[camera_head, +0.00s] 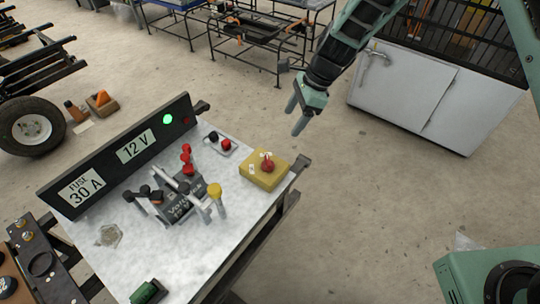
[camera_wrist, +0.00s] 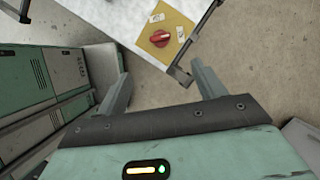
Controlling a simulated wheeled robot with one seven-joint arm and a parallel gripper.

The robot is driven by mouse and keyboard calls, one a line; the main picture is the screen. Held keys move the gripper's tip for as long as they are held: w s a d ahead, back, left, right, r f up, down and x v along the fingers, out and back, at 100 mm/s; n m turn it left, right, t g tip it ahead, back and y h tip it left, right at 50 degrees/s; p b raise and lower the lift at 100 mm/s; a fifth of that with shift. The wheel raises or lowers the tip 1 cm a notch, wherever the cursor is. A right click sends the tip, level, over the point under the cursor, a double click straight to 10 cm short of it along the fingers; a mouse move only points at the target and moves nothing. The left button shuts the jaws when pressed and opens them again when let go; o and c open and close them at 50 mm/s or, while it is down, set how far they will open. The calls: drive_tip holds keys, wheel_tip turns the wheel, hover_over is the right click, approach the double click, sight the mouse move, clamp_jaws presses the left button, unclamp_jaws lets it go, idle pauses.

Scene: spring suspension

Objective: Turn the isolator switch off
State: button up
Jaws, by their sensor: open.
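The isolator switch is a red knob (camera_head: 267,164) on a yellow plate (camera_head: 257,180) near the right corner of a white-topped bench. Small white labels lie beside the knob. In the wrist view the red knob (camera_wrist: 159,39) and yellow plate (camera_wrist: 178,20) show at the top, beyond the fingertips. My gripper (camera_head: 297,116) is above and behind the bench's right corner in the head view, apart from the switch. Its two fingers (camera_wrist: 158,84) are spread with nothing between them.
The white bench top (camera_head: 185,252) also holds a battery (camera_head: 185,202) with clamps, a yellow-topped post (camera_head: 215,190) and red and black terminals (camera_head: 226,144). A black panel (camera_head: 120,160) with a lit green lamp stands along its back.

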sight(268, 160)
drive_tip(key=p+x, duration=0.1)
drive_tip(key=x, duration=1.6)
drive_tip(key=shift+f+p, duration=0.2)
drive_tip(key=shift+p, duration=0.2)
drive_tip(key=c, duration=1)
